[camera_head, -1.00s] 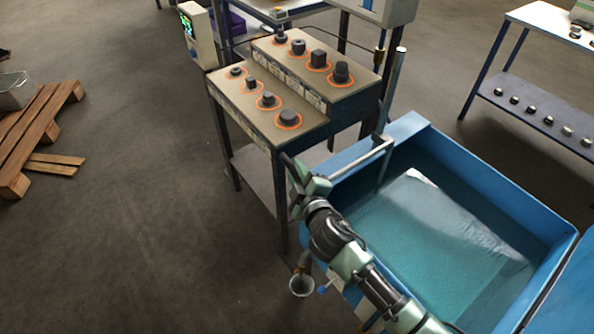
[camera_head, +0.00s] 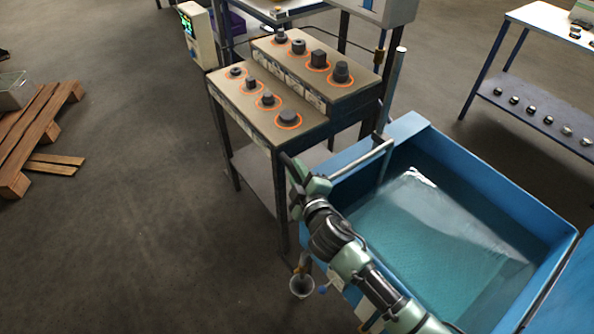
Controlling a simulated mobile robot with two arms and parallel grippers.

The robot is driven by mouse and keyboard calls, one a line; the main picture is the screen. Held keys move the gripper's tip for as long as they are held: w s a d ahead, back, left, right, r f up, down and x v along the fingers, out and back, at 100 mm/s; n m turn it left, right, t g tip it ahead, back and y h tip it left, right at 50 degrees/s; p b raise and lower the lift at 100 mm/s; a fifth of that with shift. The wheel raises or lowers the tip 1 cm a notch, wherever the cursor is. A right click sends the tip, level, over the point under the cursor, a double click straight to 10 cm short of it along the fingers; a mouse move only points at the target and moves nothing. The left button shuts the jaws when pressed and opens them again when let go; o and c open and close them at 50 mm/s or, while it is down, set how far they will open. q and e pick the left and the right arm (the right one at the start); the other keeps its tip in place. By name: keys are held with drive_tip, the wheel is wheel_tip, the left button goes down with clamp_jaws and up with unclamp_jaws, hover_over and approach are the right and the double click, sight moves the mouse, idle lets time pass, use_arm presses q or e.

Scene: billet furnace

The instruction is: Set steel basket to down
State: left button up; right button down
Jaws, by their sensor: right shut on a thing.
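A grey bar handle (camera_head: 362,158) crosses the left rim of a blue tank (camera_head: 415,122) filled with teal water. A thin rod drops from its far end toward the water. My right gripper (camera_head: 297,172) is at the near end of this bar, just outside the tank's left rim, and is shut on it; the exact contact is partly hidden by the jaws. No steel basket can be made out under the water surface, which carries a pale reflection. My left gripper is not in view.
A stepped bench (camera_head: 258,112) with several dark metal pieces on glowing orange rings stands beside the tank. A wooden pallet (camera_head: 35,130) lies at far left. The floor between is clear.

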wheel_tip(320, 180, down, 5)
drive_tip(key=b, duration=0.3)
drive_tip(key=shift+s+d+b, duration=0.1)
drive_tip(key=shift+s+b, duration=0.05)
drive_tip(key=shift+b, duration=0.2)
drive_tip(key=c, duration=1.3)
unclamp_jaws()
drive_tip(key=shift+r, duration=0.1)
drive_tip(key=shift+r, duration=0.1)
drive_tip(key=v, duration=0.7)
drive_tip(key=shift+s, duration=0.25)
drive_tip(key=shift+d, duration=0.1)
